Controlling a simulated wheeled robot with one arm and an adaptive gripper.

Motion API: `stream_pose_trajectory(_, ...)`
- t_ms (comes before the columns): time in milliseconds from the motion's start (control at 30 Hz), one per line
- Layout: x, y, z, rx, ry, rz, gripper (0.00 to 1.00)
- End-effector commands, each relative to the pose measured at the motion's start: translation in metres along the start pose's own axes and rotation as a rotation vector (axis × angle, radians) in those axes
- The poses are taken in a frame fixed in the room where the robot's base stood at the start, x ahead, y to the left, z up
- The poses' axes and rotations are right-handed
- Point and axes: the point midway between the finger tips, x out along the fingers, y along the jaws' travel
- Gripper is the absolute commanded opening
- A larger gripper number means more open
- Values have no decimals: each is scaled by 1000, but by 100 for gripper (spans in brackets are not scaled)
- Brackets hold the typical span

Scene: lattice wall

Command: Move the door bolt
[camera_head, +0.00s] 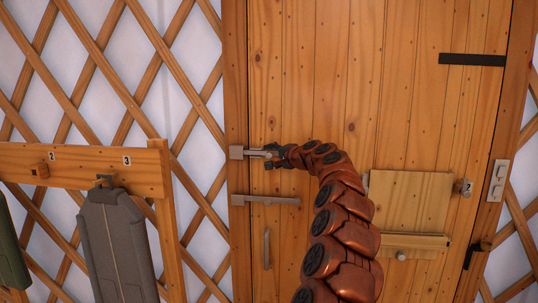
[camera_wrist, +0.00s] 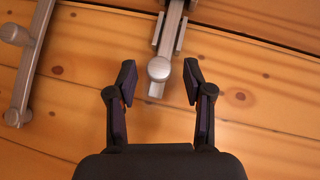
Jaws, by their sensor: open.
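The metal door bolt (camera_head: 248,153) lies across the left edge of the wooden door in the head view. In the wrist view the bolt (camera_wrist: 172,25) comes in from the top, and its round knob (camera_wrist: 160,69) sits between my fingertips with a gap on both sides. My gripper (camera_head: 273,155) is open at the bolt's right end in the head view. In the wrist view my gripper (camera_wrist: 159,73) shows two spread dark fingers, neither visibly touching the knob. In the head view the gripper partly hides the bolt's end.
A second metal bar (camera_head: 266,200) is just below the bolt; it shows at left in the wrist view (camera_wrist: 18,80). A door handle (camera_head: 267,248) hangs lower. A wooden panel (camera_head: 410,200) is at right. A grey case (camera_head: 118,245) hangs on a rack at left.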

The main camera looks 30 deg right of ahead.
Motion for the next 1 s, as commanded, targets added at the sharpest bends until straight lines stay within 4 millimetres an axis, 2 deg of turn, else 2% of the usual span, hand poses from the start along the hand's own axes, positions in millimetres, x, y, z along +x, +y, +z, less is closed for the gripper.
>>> stream_pose_trajectory(233, 14, 1, 1, 0, -3, 3, 51)
stream_pose_trajectory(667, 18, 1, 2, 0, -3, 1, 51)
stream_pose_trajectory(1000, 18, 1, 1, 0, -3, 1, 18)
